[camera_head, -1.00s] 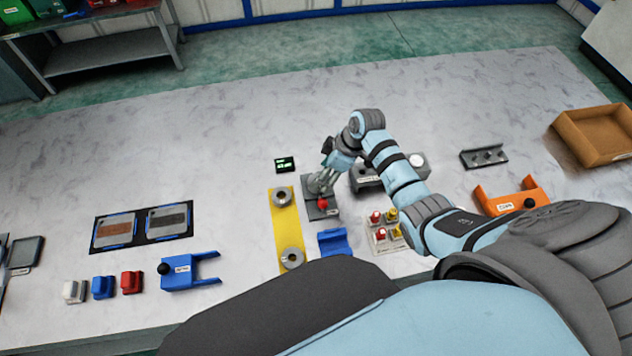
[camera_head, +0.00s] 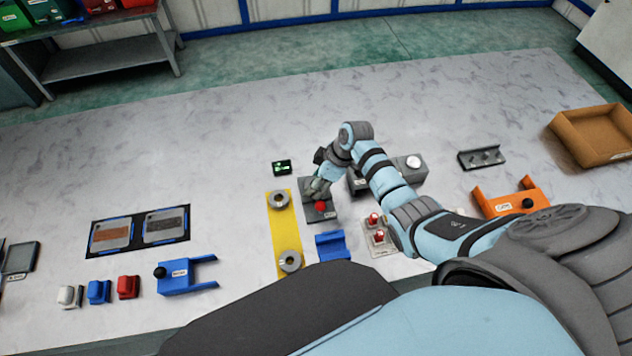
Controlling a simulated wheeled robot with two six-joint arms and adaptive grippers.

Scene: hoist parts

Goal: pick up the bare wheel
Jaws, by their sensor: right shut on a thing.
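My right gripper (camera_head: 317,188) reaches down over a dark grey plate fixture (camera_head: 322,212) with a red knob (camera_head: 320,206). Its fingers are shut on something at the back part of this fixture. The fingers hide that thing, so I cannot make out whether it is a wheel. Two grey metal rings with centre holes lie on the yellow strip left of the gripper: a far ring (camera_head: 279,199) and a near ring (camera_head: 290,261). The gripper is apart from both rings. My left gripper is not in view.
A blue cradle (camera_head: 333,245) stands in front of the fixture, and a small display (camera_head: 282,167) behind it. An orange bracket (camera_head: 511,202) and cardboard box (camera_head: 592,136) are at right.

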